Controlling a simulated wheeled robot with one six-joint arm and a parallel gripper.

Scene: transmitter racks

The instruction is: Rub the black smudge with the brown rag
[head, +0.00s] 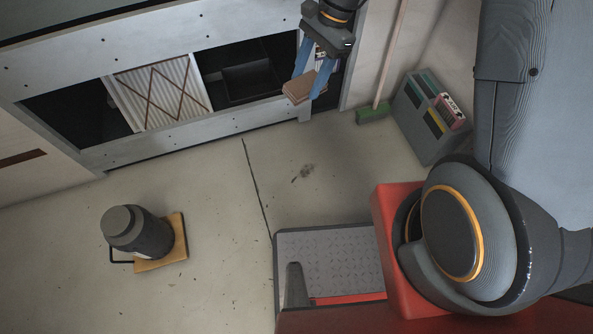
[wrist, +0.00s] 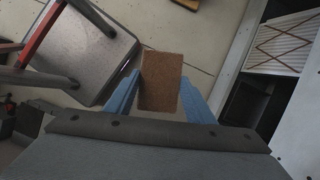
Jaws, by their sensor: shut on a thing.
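My gripper (head: 313,86) is shut on the brown rag (head: 297,88), a folded block-like piece between its blue fingers. In the wrist view the brown rag (wrist: 160,80) fills the space between the fingertips. The gripper hangs in front of the rack's right end, above the floor. The black smudge (head: 304,172) is a small dark patch on the pale floor, below the gripper in the head view and apart from the rag. I cannot make out the smudge in the wrist view.
A pale rack frame (head: 202,122) with a pleated filter (head: 162,94) and dark bays runs along the back. A green-headed broom (head: 373,113) and a grey caddy (head: 432,118) stand right. Open floor surrounds the smudge.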

